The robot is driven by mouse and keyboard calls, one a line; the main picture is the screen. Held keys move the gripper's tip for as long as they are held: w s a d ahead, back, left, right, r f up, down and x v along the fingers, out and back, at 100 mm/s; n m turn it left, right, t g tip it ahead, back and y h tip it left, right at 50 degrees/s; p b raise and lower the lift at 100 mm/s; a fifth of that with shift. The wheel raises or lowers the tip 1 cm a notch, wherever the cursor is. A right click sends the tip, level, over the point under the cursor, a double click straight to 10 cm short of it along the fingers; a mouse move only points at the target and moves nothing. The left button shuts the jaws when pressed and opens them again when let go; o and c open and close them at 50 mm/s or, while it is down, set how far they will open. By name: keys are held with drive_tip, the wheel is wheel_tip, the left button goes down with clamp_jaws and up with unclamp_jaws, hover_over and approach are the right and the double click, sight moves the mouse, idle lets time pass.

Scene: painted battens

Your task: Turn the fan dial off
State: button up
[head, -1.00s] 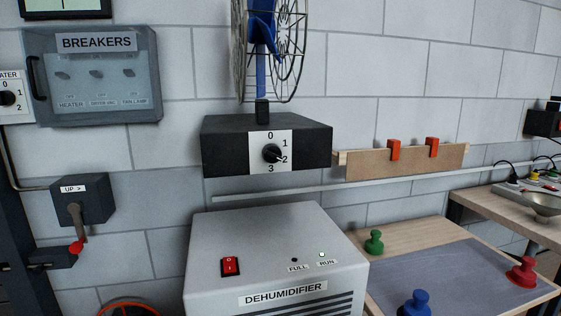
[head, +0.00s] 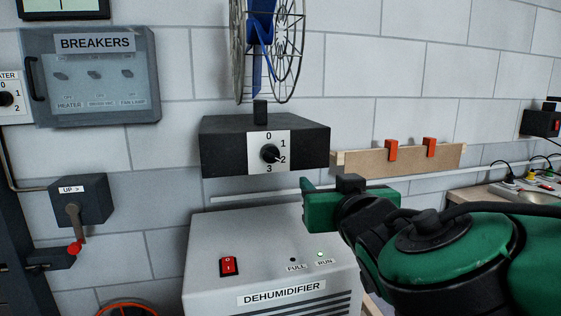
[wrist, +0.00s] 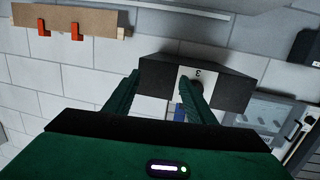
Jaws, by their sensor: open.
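The fan dial (head: 270,154) is a black knob on a white plate marked 0, 1, 2 and 3, on the front of a dark box (head: 225,148). Its white pointer is at 2. The blue caged fan (head: 262,45) stands above the box. My green gripper (head: 322,197) is below and to the right of the dial, apart from it in the head view. The wrist view is upside down. There, my gripper (wrist: 160,88) has its two fingers spread and nothing between them. The dial (wrist: 198,85) is partly hidden by the right finger.
A grey dehumidifier (head: 245,245) with a red switch stands below the box. A wooden batten with red hooks (head: 400,158) is on the wall at right. The breaker panel (head: 95,90) and the UP lever box (head: 80,200) are at left.

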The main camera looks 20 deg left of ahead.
sight(274, 158)
drive_tip(key=s+a+r+n+y, duration=0.1)
drive_tip(key=s+a+r+y, duration=0.1)
drive_tip(key=s+a+r, duration=0.3)
drive_tip(key=shift+n+y, duration=0.3)
drive_tip(key=shift+y, duration=0.1)
drive_tip(key=x, duration=0.4)
drive_tip(key=f+x, duration=0.1)
drive_tip(key=x, duration=0.2)
drive_tip(key=f+x, duration=0.1)
drive_tip(key=x, duration=0.3)
drive_tip(key=shift+w+a, duration=0.15)
drive_tip(key=shift+a, duration=0.15)
drive_tip(key=shift+c, duration=0.3)
drive_tip(key=c, duration=1)
drive_tip(key=shift+o, duration=0.2)
drive_tip(key=shift+d, duration=0.15)
